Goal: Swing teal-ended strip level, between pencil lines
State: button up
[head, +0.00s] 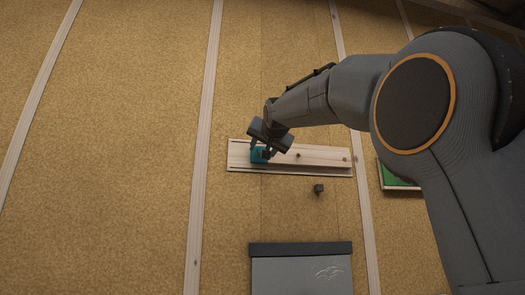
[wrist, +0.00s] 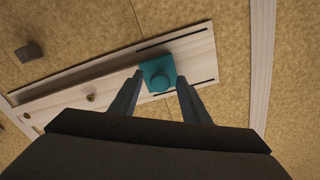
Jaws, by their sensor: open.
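The strip (head: 310,157) is pale wood and lies along a pale board (head: 235,147) on the panelled wall. Its teal end (head: 257,155) is at the left in the head view. Two dark pencil lines show on the board, an upper one (wrist: 172,38) and a lower one (wrist: 197,82) partly behind a finger. My gripper (wrist: 158,92) is open, with one finger on each side of the teal end. I cannot tell whether the fingers touch it.
A small dark block (head: 319,188) sticks out below the board. A grey box with a dark top edge (head: 300,249) is lower down. A green-faced item (head: 392,178) is at the right, partly behind my arm. Pale battens (head: 205,120) run up the wall.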

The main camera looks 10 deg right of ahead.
jog(key=shift+s, duration=0.15)
jog(key=s+b, duration=0.3)
jog(key=s, duration=0.4)
jog(key=shift+s+a, duration=0.15)
jog(key=shift+s, duration=0.1)
jog(key=w+f+n+g, duration=0.1)
jog(key=w+f+g, duration=0.15)
jog(key=f, duration=1.05)
jog(key=w+f+n+g, duration=0.1)
jog(key=w+f+g, duration=0.15)
jog(key=f, duration=1.15)
jog(key=s+f+n+g, duration=0.1)
jog(key=s+f+g, duration=0.1)
jog(key=f, duration=0.9)
jog(key=s+f+g, duration=0.1)
jog(key=f+g, duration=0.1)
jog(key=f, duration=0.9)
jog(key=s+f+n+g, duration=0.1)
jog(key=s+f+g, duration=0.1)
jog(key=s+f, duration=0.6)
jog(key=s+f+g, duration=0.2)
jog(key=s+f, duration=0.3)
jog(key=f, duration=0.7)
jog(key=s+f+n+g, duration=0.1)
jog(key=s+f+g, duration=0.3)
jog(key=s+f, duration=0.9)
jog(key=s, duration=0.3)
jog(key=shift+s+d+n+y, duration=0.15)
jog(key=shift+d+n+y, duration=0.1)
jog(key=shift+n+y, duration=0.05)
